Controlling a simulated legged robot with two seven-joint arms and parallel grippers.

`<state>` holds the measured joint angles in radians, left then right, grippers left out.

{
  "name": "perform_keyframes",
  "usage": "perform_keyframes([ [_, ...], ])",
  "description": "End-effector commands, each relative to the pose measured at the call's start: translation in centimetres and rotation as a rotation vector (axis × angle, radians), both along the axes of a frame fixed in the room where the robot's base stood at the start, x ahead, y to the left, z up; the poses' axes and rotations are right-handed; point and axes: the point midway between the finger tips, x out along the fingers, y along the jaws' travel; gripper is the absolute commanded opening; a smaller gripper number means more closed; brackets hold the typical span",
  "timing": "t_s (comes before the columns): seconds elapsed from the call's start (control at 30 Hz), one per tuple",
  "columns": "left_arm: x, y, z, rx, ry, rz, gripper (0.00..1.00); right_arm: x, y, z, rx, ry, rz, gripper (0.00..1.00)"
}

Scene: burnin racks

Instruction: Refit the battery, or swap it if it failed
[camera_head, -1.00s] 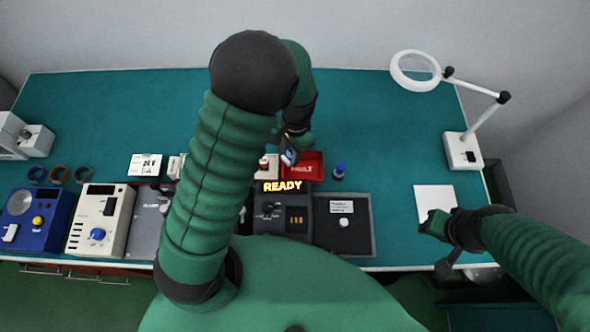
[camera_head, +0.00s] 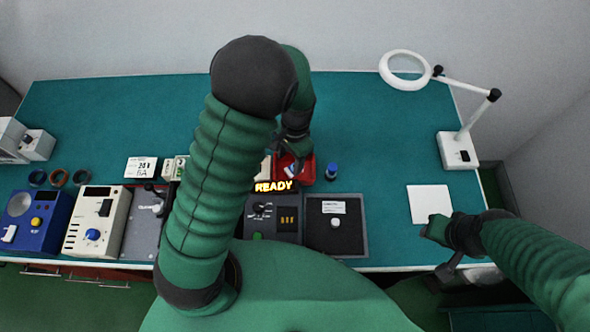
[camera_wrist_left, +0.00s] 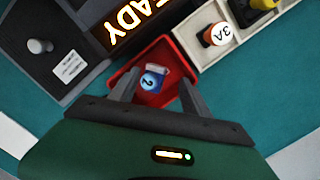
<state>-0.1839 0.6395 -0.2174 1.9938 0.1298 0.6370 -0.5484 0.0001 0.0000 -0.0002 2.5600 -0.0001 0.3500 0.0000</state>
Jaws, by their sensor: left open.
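A red tray (camera_head: 307,172) stands behind the lit READY display (camera_head: 273,186). It also shows in the left wrist view (camera_wrist_left: 173,45). A small blue-and-white piece (camera_wrist_left: 152,80) with a round numbered end lies in the red tray; it may be the battery, but I cannot be sure. My left gripper (camera_head: 290,165) is open over the tray, and in the left wrist view its fingers (camera_wrist_left: 158,80) are spread on either side of the piece. My right gripper (camera_head: 434,229) is by the white sheet on the right; its fingers are too small to read.
A dark panel (camera_head: 352,235) with a white knob lies right of the READY unit (camera_head: 272,217). A blue-capped bottle (camera_head: 331,172) stands beside the tray. A pale holder (camera_wrist_left: 240,60) has an orange piece (camera_wrist_left: 217,34) marked 3A. A magnifier lamp (camera_head: 458,150) stands at right.

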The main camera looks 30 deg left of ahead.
Motion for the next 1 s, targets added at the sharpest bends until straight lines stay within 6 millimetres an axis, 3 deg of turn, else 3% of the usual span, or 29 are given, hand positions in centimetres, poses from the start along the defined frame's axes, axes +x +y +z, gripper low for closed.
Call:
perform_keyframes([
  [0.27, 0.3, 0.1, 1.2, -0.003, -0.007, 0.001, 0.56, 0.0, 0.0, 0.0, 0.000, 0.000, 0.000, 0.36],
  [0.7, 1.7, -1.5, 13.0, 0.006, -0.007, 0.000, 0.56, 0.0, 0.0, -0.4, 0.000, 0.000, 0.000, 0.36],
  [0.83, 2.0, -1.7, 15.4, 0.007, -0.003, 0.002, 0.56, 0.0, 0.0, -0.4, 0.000, 0.000, 0.000, 0.36],
  [1.0, 2.0, -1.8, 16.7, 0.008, 0.000, 0.001, 0.56, 0.0, 0.0, -0.4, 0.000, 0.000, 0.000, 0.36],
])
